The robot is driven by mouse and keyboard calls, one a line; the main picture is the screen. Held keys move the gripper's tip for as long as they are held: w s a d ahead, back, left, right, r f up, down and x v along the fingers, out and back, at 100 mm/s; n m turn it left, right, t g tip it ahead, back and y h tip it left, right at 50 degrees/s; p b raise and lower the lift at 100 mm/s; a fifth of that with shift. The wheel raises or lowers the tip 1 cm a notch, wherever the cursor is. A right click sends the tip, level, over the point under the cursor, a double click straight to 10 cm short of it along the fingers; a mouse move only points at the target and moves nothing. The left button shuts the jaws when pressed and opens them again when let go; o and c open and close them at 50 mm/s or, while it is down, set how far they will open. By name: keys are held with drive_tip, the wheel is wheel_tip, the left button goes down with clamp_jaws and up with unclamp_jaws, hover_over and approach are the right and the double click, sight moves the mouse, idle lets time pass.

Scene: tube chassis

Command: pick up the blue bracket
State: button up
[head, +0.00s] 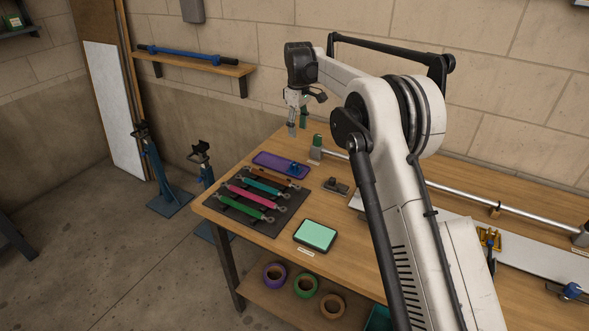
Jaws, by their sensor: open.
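A small blue piece (294,168), which looks like the blue bracket, sits at the right end of the purple tray (264,158) on the workbench. It is too small to make out its exact shape. Another blue part (571,290) is at the bench's right side, by the long pale bar. My gripper (291,130) points down above the back left of the bench, behind the purple tray and apart from the small blue piece. It is open, and I see nothing held in it.
Several coloured rods (245,196) lie on a dark mat in front of the tray. A green-topped pad (316,235) and a small dark block (336,186) lie nearby. A long metal tube (460,190) on supports runs along the bench's back. Tape rolls (305,286) sit on the lower shelf.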

sight(295, 163)
drive_tip(key=f, duration=0.7)
drive_tip(key=a+f, duration=0.1)
drive_tip(key=f, duration=0.2)
drive_tip(key=shift+w+f, duration=0.15)
drive_tip(key=shift+w, duration=0.1)
drive_tip(key=shift+s+f, duration=0.2)
drive_tip(key=shift+f, duration=1.1)
drive_tip(key=shift+s+f, duration=0.2)
drive_tip(key=shift+f, duration=1.1)
clamp_jaws()
